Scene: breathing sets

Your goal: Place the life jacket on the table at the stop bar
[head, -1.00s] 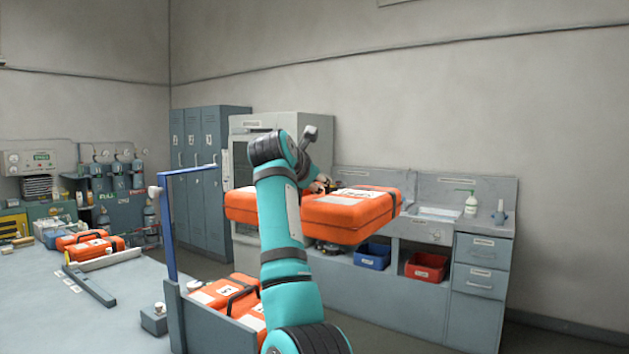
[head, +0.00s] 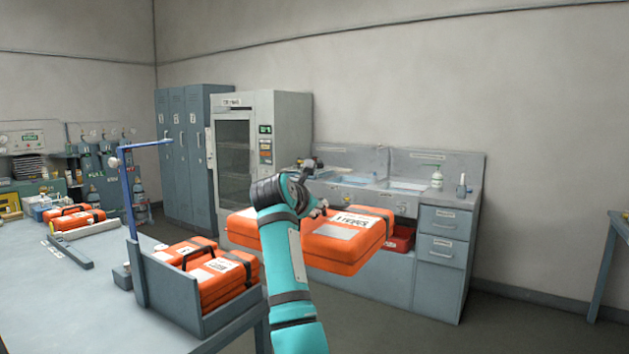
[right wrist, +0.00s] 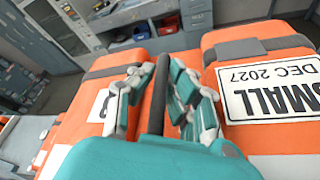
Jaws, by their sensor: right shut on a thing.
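My right gripper (right wrist: 158,82) is shut on the dark handle (right wrist: 157,105) of an orange life jacket (head: 345,238). The jacket is held flat in the air before the sink bench; its label reads "SMALL DEC 2027" in the right wrist view (right wrist: 275,98). The grey table (head: 75,310) is at the left. On it a dark bar (head: 72,253) and a pale bar (head: 92,229) form a corner beside other orange packs (head: 76,217); I cannot tell which is the stop bar. My left gripper is not in view.
A grey open bin (head: 170,295) with a blue post (head: 128,195) stands at the table's right edge, holding orange packs (head: 207,272). A small grey block (head: 122,277) is beside it. The table's front left is clear. Another table (head: 619,228) shows at the right edge.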

